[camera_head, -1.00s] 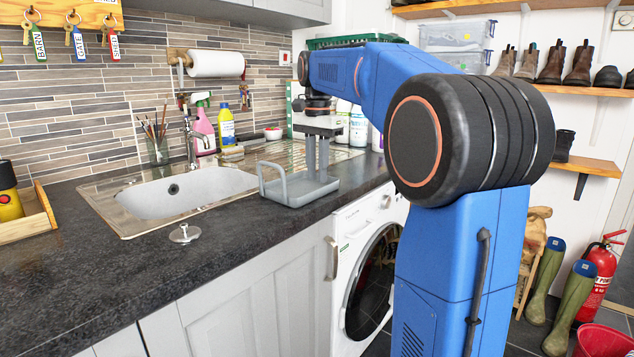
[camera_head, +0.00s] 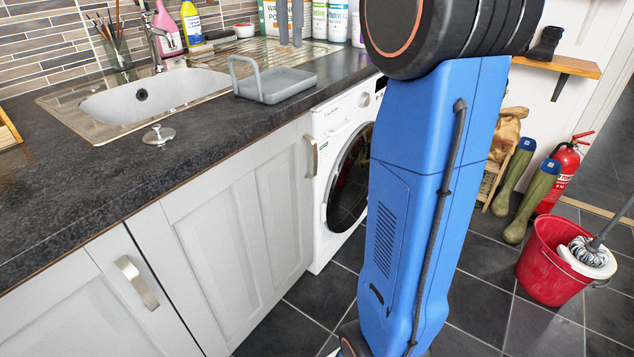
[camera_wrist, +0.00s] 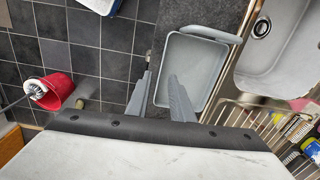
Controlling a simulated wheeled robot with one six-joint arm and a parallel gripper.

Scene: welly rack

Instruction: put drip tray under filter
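The drip tray is a grey shallow tray (camera_head: 285,90) with a raised loop handle at its left end. It sits on the dark worktop, right of the sink, near the front edge above the washing machine. It also shows in the wrist view (camera_wrist: 190,72). My gripper (camera_head: 290,44) is above the tray in the head view, its upper part cut off by the frame. In the wrist view its two fingers (camera_wrist: 160,72) are apart with nothing between them, over the tray's left edge. I cannot make out a filter; my arm hides part of the washing machine (camera_head: 338,155).
The sink (camera_head: 165,98) and a loose plug (camera_head: 158,135) lie left of the tray. Bottles (camera_head: 320,20) stand behind. On the floor at right are a red mop bucket (camera_head: 552,265), green wellies (camera_head: 530,195) and a fire extinguisher (camera_head: 563,170). Tiled floor before the cupboards is clear.

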